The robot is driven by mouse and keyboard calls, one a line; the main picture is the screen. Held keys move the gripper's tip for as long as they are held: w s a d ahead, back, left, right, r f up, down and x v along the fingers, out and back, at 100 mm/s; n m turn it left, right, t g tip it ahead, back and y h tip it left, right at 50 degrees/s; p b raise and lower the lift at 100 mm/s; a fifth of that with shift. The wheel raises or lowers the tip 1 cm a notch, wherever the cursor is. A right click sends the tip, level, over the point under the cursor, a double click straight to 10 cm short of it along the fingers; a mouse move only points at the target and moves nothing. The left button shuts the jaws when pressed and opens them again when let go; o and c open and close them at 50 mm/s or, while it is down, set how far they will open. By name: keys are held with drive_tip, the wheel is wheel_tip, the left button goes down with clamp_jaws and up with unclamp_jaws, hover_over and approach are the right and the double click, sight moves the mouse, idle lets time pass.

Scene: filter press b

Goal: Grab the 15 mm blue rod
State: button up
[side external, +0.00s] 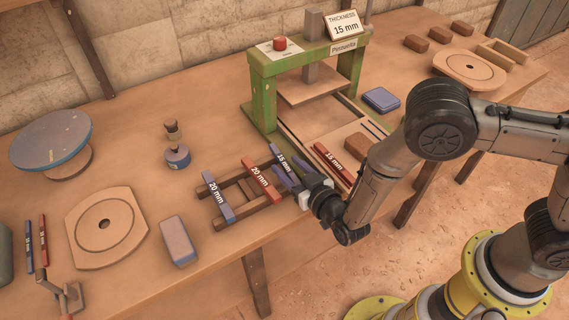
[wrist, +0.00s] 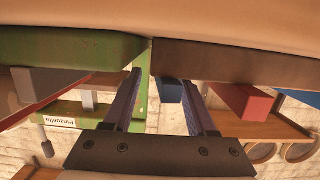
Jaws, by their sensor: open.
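The blue 15 mm rod (side external: 276,151) lies across the right end of a dark wooden rack (side external: 222,222) in the side external view. My gripper (side external: 292,175) is at the near end of this rod, open, its fingers partly hiding it. In the wrist view, a blue rod end (wrist: 170,91) shows between the spread fingers of my gripper (wrist: 161,80), close to the right finger; contact cannot be told. A red 20 mm rod (side external: 262,181) and a blue 20 mm rod (side external: 217,197) lie on the same rack to the left.
A green press (side external: 263,100) stands behind the rack; its sign reads thickness 15 mm. A red 15 mm rod (side external: 333,163) lies to the right, near a brown block (side external: 357,145). A blue-grey block (side external: 178,241) and a round-holed plate (side external: 105,226) are at left.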

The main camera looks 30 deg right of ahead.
clamp_jaws()
idle(0.5)
